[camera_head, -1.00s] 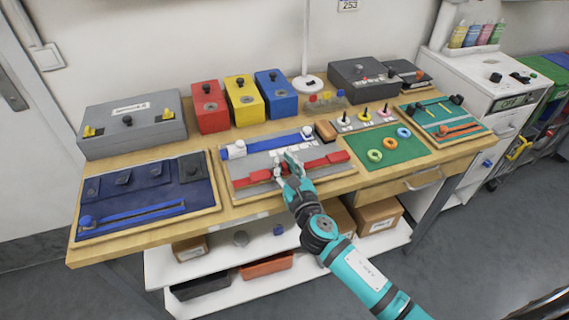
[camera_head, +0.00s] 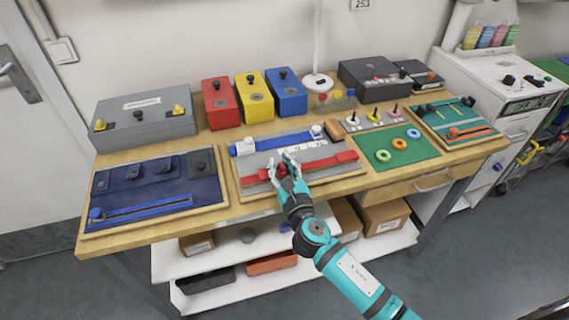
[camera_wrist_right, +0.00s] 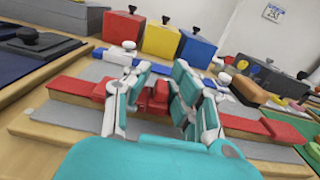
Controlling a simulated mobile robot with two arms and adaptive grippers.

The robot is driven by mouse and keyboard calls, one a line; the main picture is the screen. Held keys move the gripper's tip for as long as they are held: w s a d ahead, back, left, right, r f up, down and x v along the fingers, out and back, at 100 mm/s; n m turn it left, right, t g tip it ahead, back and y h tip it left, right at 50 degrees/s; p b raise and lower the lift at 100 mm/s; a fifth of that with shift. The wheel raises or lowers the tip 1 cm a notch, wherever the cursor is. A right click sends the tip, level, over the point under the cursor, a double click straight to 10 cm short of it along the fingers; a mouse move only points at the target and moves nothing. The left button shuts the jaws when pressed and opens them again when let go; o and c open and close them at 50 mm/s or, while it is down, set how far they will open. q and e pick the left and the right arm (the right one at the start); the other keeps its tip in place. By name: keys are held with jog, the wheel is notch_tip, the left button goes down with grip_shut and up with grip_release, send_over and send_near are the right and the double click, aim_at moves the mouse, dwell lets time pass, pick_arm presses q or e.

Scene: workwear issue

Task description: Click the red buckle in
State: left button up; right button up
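The grey board (camera_head: 244,192) with the red straps lies at the table's front middle. A red strap end (camera_head: 257,176) is left of my right gripper (camera_head: 284,168), and a longer red strap (camera_head: 335,160) is to its right. In the right wrist view, the red buckle piece (camera_wrist_right: 154,98) sits between the right gripper's fingers (camera_wrist_right: 160,84). The fingers are drawn in partway and appear closed on its sides. The fingers partly hide the piece, so I cannot tell whether the buckle halves are joined. My left gripper is not in view.
A blue strap (camera_head: 275,142) runs along the board's back. A navy board (camera_head: 150,225) lies left, a green mat (camera_head: 425,150) with rings right. Red (camera_head: 220,103), yellow (camera_head: 255,100) and blue (camera_head: 287,93) boxes stand behind. Floor in front is free.

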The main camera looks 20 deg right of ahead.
jog(key=shift+o, duration=1.2)
jog(key=shift+a, duration=0.1)
jog(key=shift+s, duration=0.15)
jog(key=s, duration=1.1)
jog(key=shift+s+d, duration=0.25)
jog(key=shift+s, duration=0.15)
